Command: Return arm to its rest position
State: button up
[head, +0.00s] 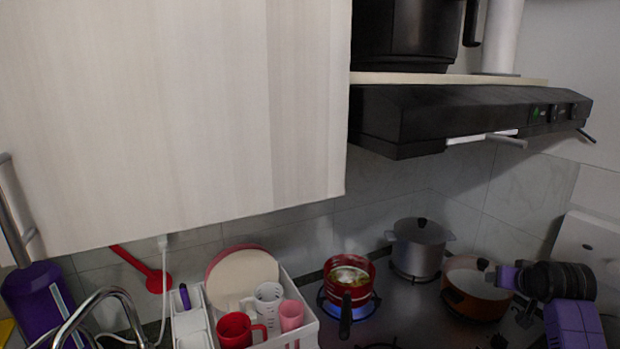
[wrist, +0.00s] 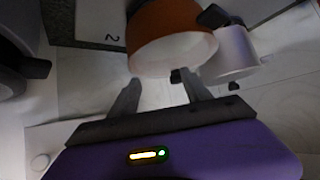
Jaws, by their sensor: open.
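My gripper (wrist: 162,88) shows in the wrist view with its two dark fingers apart and nothing between them. Beyond the fingertips is an orange-brown pot (wrist: 170,20) with a pale inside; I cannot tell how far off it is. In the head view, purple and black parts of my arm show at the lower right, beside the orange pot (head: 470,305) on the stove. The fingers cannot be made out there. No spice dispenser can be clearly made out.
A red pot (head: 349,285) stands over a lit blue burner, with a lidded grey pot (head: 418,250) behind it. A black range hood (head: 460,115) overhangs the stove. A pale cabinet (head: 170,110) fills the upper left. A white rack (head: 315,327) holds cups and plates.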

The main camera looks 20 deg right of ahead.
jog(key=a+f+n+t+h, duration=0.1)
jog(key=a+t, duration=0.2)
jog(key=a, duration=0.5)
jog(key=a+f+t, duration=0.2)
jog(key=a, duration=0.5)
jog(key=s+a+f+t+b, duration=0.1)
jog(key=s+a, duration=0.2)
jog(key=a, duration=0.4)
jog(key=s+a+t+b, duration=0.1)
jog(key=s+a+t, duration=0.1)
jog(key=s+a, duration=0.3)
jog(key=s+a+f+n+y+b, duration=0.1)
jog(key=s+a+n+y, duration=0.2)
jog(key=s+a, duration=0.7)
jog(key=s+a+f+n+g+y+b, duration=0.1)
jog(key=s+a+n+y, duration=0.3)
jog(key=s+a, duration=0.7)
jog(key=s+f, duration=0.1)
jog(key=s, duration=0.4)
jog(key=shift+s+a+f+n+y, duration=0.15)
jog(key=shift+s+f+n+y, duration=0.1)
jog(key=shift+s+n+y, duration=0.05)
